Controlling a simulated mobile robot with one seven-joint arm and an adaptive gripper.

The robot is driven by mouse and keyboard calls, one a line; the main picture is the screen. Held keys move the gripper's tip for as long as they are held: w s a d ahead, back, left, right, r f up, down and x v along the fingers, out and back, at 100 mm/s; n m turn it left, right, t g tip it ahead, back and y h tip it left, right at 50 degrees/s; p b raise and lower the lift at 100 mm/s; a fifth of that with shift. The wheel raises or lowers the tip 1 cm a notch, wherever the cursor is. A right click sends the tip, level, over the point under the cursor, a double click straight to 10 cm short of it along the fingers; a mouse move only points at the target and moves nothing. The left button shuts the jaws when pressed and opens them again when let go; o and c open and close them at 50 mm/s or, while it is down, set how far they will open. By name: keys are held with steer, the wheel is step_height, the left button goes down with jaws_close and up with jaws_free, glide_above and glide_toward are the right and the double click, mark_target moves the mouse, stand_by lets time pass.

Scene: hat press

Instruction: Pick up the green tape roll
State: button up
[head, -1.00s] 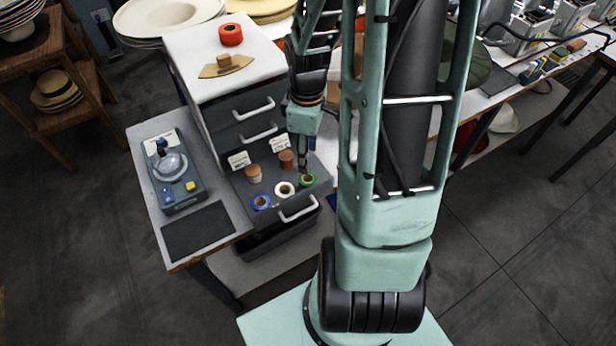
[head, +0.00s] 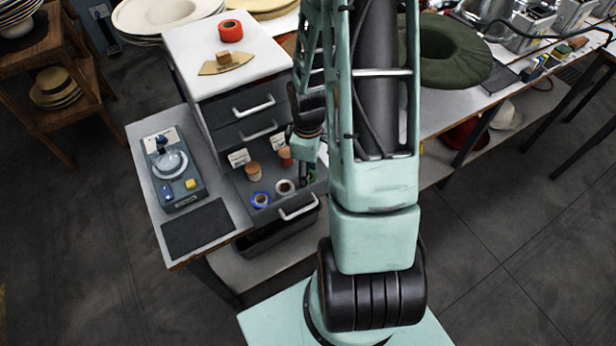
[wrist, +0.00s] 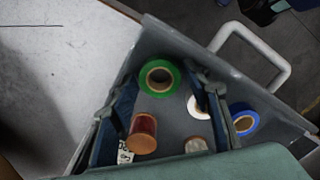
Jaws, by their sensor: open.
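The green tape roll (wrist: 148,86) lies flat in the open grey drawer, near a corner in the wrist view. In the head view it is mostly hidden behind my gripper (head: 306,179). My gripper (wrist: 168,88) is open and empty, with one finger on each side of the green roll in the wrist view. The right finger is close to a white tape roll (wrist: 194,107) and partly covers it. I cannot tell how far the fingertips are above the drawer floor.
A blue tape roll (head: 261,200) and two thread spools, one tan (head: 254,173) and one reddish (head: 285,158), share the drawer (head: 240,190). The drawer walls and white handle (wrist: 268,45) are close by.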

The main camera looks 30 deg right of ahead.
steer(key=shift+c, duration=0.3)
steer(key=c, duration=0.7)
steer(key=shift+o, duration=0.2)
steer(key=shift+r, duration=0.1)
